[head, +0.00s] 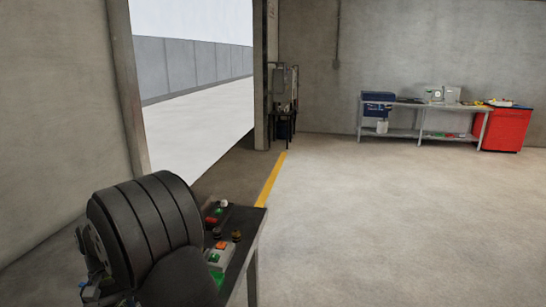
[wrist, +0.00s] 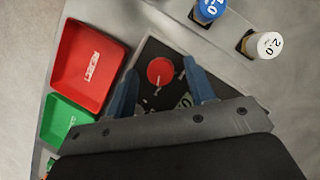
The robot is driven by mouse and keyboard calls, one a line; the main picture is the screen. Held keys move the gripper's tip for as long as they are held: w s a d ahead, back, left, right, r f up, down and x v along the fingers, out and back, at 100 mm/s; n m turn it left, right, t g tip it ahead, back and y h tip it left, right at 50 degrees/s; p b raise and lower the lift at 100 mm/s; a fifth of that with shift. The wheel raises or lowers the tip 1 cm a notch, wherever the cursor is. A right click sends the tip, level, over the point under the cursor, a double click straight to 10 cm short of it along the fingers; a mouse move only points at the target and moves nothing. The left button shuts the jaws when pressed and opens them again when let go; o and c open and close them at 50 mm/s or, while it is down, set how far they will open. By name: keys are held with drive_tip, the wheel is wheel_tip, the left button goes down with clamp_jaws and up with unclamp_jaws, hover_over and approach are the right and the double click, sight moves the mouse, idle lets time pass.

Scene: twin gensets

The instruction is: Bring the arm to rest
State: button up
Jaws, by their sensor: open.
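My gripper (wrist: 160,66) shows in the wrist view with its two blue fingers apart and nothing held between them. A red round piece (wrist: 160,71) on a dark surface shows in the gap between the fingertips; I cannot tell how far below them it is. I cannot make out my gripper in the head view. Most of my arm is hidden from both views.
In the wrist view, a red tray (wrist: 88,68) and green tray (wrist: 66,124) lie left; a blue-capped piece (wrist: 210,9) and white-capped piece (wrist: 264,45) lie upper right. The head view shows a far bench (head: 405,104), red cabinet (head: 503,130) and clear floor (head: 380,220).

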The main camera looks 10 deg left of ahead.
drive_tip(key=shift+f, duration=0.1)
idle(0.3)
drive_tip(key=v, duration=1.8)
drive_tip(key=x, duration=1.8)
drive_tip(key=shift+s+f, duration=0.1)
drive_tip(key=n+t+h, duration=0.1)
drive_tip(key=n, duration=0.3)
drive_tip(key=shift+s, duration=0.1)
drive_tip(key=n+t, duration=0.1)
drive_tip(key=n, duration=0.3)
drive_tip(key=shift+t+h, duration=0.3)
drive_tip(key=shift+t, duration=0.1)
drive_tip(key=n, duration=0.2)
drive_tip(key=n+t, duration=0.1)
drive_tip(key=n, duration=0.1)
drive_tip(key=shift+s+n+t, duration=0.2)
drive_tip(key=shift+n+t, duration=0.1)
drive_tip(key=shift+n+t+y, duration=0.4)
drive_tip(key=shift+n+t, duration=0.3)
drive_tip(key=shift+n, duration=1)
